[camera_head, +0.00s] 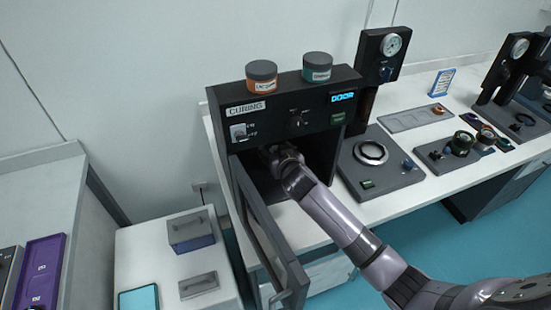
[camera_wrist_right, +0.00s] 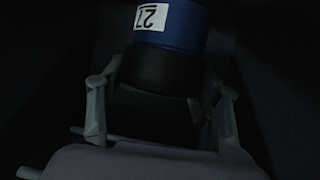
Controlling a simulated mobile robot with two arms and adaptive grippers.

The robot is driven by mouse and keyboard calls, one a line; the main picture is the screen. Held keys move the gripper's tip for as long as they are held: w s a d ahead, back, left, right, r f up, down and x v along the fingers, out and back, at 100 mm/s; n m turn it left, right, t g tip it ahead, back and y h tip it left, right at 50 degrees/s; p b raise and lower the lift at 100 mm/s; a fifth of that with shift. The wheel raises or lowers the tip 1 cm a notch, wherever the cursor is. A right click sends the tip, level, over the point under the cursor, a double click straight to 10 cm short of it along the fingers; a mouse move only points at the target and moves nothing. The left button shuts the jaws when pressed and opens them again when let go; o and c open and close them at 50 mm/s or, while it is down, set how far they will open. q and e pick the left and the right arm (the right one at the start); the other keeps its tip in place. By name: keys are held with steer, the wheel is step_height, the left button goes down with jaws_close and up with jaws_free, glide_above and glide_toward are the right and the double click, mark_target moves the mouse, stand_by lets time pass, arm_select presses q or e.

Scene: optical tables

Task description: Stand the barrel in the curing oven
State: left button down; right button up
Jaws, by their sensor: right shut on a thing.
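The curing oven (camera_head: 222,125) stands on the white bench with its door (camera_head: 268,240) swung open toward me. Its display reads DOOR. My right arm reaches through the opening, and my right gripper (camera_head: 275,155) is inside the dark chamber. In the right wrist view the right gripper (camera_wrist_right: 160,105) is shut on the barrel (camera_wrist_right: 185,28), a blue and black cylinder with a white label. The barrel's far end runs out of that view, and the dark hides whether it touches the oven floor. In the head view the barrel is hidden. My left gripper is not in view.
Two labelled jars, one orange (camera_head: 261,76) and one teal (camera_head: 317,67), stand on the oven's top. A grey device with a ring (camera_head: 371,152) sits right of the oven. The open door stands close to the left of my right arm.

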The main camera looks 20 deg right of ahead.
step_height(320, 180, down, 4)
steer(key=shift+r+p, duration=0.25)
steer(key=shift+p, duration=0.05)
steer(key=shift+w+f, duration=0.2)
steer(key=shift+f, duration=0.4)
steer(key=shift+f, duration=0.1)
steer(key=o, duration=1.3)
